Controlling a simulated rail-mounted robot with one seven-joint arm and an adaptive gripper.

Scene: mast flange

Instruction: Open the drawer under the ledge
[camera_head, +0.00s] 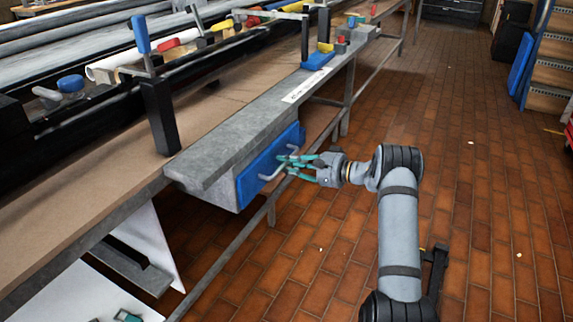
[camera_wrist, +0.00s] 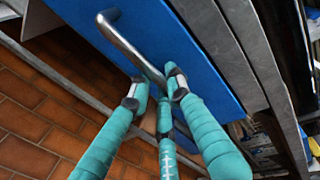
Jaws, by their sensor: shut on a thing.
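The drawer (camera_head: 250,174) has a blue front and sits under the grey ledge (camera_head: 230,145) along the workbench. Its blue front also fills much of the wrist view (camera_wrist: 190,50). A bent metal handle (camera_head: 270,176) stands out from the front. It runs diagonally in the wrist view (camera_wrist: 128,43). My gripper (camera_head: 290,163), with teal fingers, is at the handle's right end in the head view. In the wrist view my gripper (camera_wrist: 157,88) has its fingertips closed around the handle's lower end. The drawer front looks close to the ledge; any gap behind it is hard to tell.
The workbench (camera_head: 120,160) carries clamps, coloured blocks and long bars. Below it are a metal rail (camera_head: 225,262) and white panels (camera_head: 150,240). The brick-tiled floor (camera_head: 480,200) in front of the drawer is open. Shelving (camera_head: 552,75) stands at the far right.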

